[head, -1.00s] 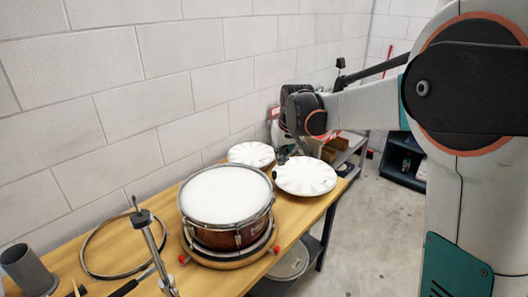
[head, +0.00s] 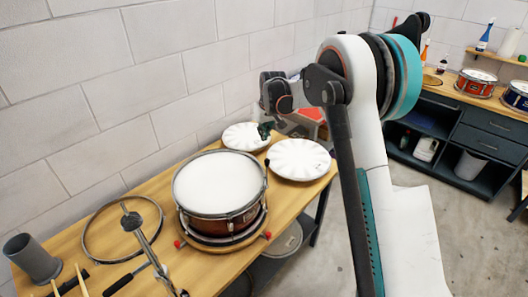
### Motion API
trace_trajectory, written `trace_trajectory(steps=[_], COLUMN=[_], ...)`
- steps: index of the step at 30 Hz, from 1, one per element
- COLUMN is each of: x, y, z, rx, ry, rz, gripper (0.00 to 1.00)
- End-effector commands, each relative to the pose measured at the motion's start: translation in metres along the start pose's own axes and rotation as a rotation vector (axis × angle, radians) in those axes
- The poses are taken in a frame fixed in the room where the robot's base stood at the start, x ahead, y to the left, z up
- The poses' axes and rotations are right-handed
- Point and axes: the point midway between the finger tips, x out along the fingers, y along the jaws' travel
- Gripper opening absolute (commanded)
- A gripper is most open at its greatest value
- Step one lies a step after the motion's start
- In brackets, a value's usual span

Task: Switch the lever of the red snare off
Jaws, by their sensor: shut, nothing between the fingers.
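A red snare drum (head: 475,83) with a pale head stands on the far bench at the right of the head view. Its lever is too small to make out. My gripper (head: 265,132) is small and partly hidden by my wrist, above the near bench beside two white round pads. It is shut and empty, far from the red snare. A brown-red wooden drum (head: 218,220) with a white head sits on the near bench, in front of and apart from my gripper. No lever can be made out on it.
A blue drum (head: 516,95) stands beside the red snare. White pads (head: 299,160) and (head: 247,136) lie behind the wooden drum. A metal hoop (head: 88,246), a grey cup (head: 32,260) and a stand (head: 140,232) are at left. Grey floor is clear between the benches.

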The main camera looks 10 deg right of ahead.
Motion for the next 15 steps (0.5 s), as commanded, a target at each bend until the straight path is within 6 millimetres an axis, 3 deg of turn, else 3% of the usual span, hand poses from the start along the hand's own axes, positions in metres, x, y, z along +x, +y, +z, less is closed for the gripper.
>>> trace_trajectory(steps=[8, 15], x=[0.009, 0.048], y=[0.0, 0.0], z=[0.0, 0.0], rx=[0.0, 0.0], ry=[0.0, 0.0], rz=[0.0, 0.0], gripper=[0.0, 0.0])
